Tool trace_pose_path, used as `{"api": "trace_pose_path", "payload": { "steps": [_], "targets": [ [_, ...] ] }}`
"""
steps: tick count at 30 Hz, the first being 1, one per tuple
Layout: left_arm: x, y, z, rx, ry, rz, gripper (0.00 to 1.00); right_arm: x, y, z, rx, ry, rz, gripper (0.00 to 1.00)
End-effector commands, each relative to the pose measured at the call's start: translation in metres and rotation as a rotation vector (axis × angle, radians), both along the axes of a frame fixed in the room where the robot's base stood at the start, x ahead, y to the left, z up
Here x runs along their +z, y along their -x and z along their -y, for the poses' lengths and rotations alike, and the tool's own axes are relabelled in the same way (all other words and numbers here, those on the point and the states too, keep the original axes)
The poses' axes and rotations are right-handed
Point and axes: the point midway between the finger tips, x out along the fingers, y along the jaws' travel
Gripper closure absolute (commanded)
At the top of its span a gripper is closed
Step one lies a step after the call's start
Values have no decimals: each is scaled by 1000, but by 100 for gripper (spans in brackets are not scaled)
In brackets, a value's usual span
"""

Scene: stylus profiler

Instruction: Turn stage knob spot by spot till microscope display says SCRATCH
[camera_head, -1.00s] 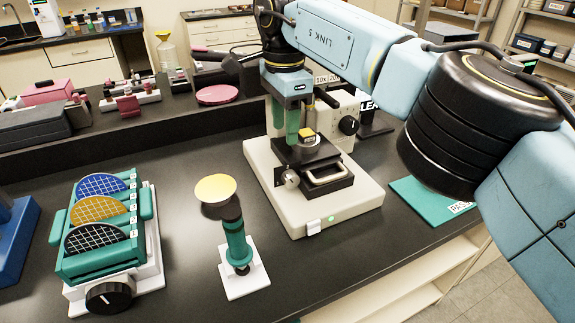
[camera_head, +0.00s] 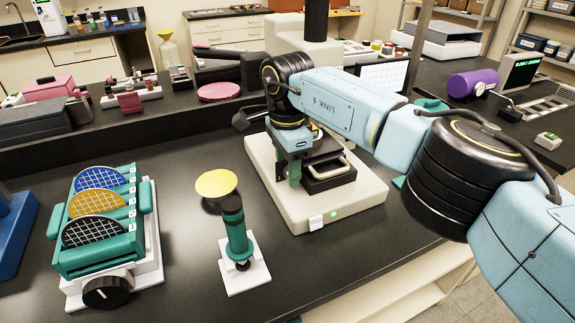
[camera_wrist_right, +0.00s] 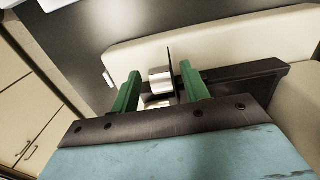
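The profiler (camera_head: 350,212) is a cream base carrying a black stage (camera_head: 330,177) with a metal handle. My right gripper (camera_head: 295,174) is at the stage's left front, pointing down and covering the knob's place in the head view. In the right wrist view, the two green fingers of the right gripper (camera_wrist_right: 161,88) are apart. A pale metal cylinder, likely the stage knob (camera_wrist_right: 160,80), shows between and beyond them, with gaps at its sides; contact is not visible. A monitor (camera_head: 522,71) at the right shows green text too small to read. My left gripper is out of view.
A green hand tool (camera_head: 236,232) on a white base stands left of the profiler, near a yellow disc (camera_head: 216,183). A wafer rack (camera_head: 103,250) with a black dial stands further left. Bare black bench lies between them. A white-grid screen (camera_head: 384,77) is behind my arm.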

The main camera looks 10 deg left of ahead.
Motion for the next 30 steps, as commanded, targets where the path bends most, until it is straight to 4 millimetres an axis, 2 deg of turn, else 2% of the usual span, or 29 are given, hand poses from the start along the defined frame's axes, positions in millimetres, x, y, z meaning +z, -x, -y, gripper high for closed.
{"api": "trace_pose_path", "payload": {
  "steps": [1, 9, 11, 19, 26, 27, 30],
  "targets": [
    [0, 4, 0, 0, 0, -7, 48, 0, 0, 0, 0, 0, 0, 60],
    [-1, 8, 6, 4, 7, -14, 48, 0, 0, 0, 0, 0, 0, 95],
    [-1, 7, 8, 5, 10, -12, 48, 0, 0, 0, 0, 0, 0, 99],
    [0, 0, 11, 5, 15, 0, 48, 2, -2, 3, -3, -98, -66, 99],
    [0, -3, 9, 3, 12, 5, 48, 2, -2, 3, 1, -104, -69, 99],
    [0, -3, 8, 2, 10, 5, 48, 2, -2, 3, 1, -104, -69, 75],
    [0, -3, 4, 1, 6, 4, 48, 2, -2, 2, 1, -104, -69, 62]
  ]
}}
